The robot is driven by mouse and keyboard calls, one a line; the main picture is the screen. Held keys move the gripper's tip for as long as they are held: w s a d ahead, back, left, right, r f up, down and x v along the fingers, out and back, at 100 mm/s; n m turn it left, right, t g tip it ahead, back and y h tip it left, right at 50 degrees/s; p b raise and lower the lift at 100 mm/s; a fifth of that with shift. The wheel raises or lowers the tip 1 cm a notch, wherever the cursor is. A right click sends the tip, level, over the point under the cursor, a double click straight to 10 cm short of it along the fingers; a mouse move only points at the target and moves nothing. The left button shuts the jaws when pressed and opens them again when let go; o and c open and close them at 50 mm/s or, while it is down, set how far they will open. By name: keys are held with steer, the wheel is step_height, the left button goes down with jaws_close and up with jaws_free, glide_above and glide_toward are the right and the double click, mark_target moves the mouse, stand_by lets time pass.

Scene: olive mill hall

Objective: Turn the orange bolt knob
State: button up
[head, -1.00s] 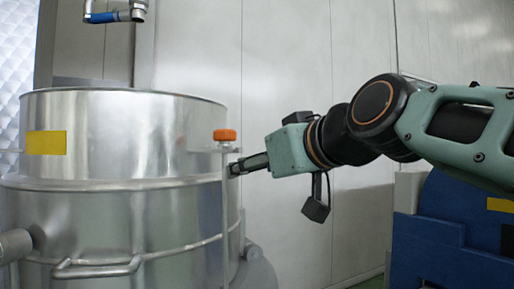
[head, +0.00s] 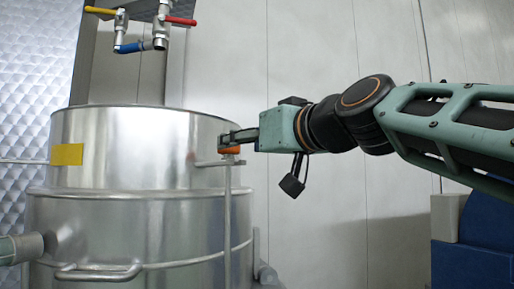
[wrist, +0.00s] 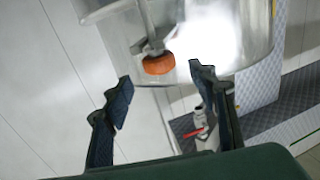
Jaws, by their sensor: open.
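The orange bolt knob (head: 230,150) sits on top of a thin vertical rod at the right side of a steel vessel (head: 130,150). In the head view my gripper (head: 226,138) reaches in from the right, its fingers just above the knob and partly covering it. In the wrist view the knob (wrist: 158,64) shows beyond the fingertips, roughly between their lines. My gripper (wrist: 161,75) is open and empty, with a finger to each side. I see no clear contact with the knob.
A handle bar (head: 98,271) runs along the vessel's lower front. Pipes with yellow, red and blue valve handles (head: 130,47) hang above it. A blue block (head: 475,265) stands at lower right. The pale wall behind is clear.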

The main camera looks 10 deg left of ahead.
mark_target(229, 151)
steer(key=p+x, duration=0.1)
steer(key=x, duration=0.6)
steer(key=shift+w+a, duration=0.25)
steer(key=shift+w, duration=0.1)
steer(key=shift+c, duration=0.4)
steer(key=c, duration=1.1)
